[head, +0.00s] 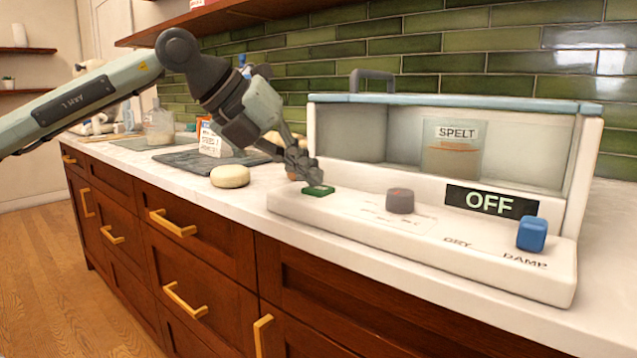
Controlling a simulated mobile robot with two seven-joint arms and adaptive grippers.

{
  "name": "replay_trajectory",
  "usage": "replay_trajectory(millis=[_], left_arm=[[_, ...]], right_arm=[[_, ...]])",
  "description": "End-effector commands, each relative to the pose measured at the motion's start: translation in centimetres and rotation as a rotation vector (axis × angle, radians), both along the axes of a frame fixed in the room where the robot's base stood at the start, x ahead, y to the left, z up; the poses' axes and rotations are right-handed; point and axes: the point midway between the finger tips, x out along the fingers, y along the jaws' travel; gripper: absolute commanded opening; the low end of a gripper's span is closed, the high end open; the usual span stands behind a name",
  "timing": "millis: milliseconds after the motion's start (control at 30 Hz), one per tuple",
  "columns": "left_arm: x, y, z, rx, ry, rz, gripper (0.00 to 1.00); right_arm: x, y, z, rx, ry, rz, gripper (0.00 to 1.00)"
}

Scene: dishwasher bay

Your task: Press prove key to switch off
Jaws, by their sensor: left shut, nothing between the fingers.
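The white proving box (340,215) stands on the counter with a blue-edged lid and an open-looking front. A flat green key (318,191) sits at the left end of its front ledge; I see no lettering on it. The dark display (491,201) reads OFF. My left gripper (312,178) is shut and empty, with its fingertips right at the green key's back edge; I cannot tell whether they touch it. My right gripper is not in view.
On the ledge stand a grey knob (400,201) and a blue knob (531,233) by DRY and DAMP lettering. A jar labelled SPELT (452,150) is inside the box. A pale round dough-like piece (230,176) and a dark slate board (190,161) lie left.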

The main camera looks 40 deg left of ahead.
Motion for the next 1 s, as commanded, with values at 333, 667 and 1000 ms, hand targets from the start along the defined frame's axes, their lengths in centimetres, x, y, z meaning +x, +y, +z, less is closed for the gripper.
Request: replay_trajectory(millis=[333,667,1000], left_arm=[[0.0,0.0,2.6,0.002,-0.001,0.000,0.00],[0.0,0.0,5.9,0.001,-0.003,0.002,0.00],[0.0,0.0,6.1,0.000,-0.002,0.001,0.00]], right_arm=[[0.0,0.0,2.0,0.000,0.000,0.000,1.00],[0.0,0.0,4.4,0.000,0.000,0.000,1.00],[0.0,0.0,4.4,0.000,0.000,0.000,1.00]])
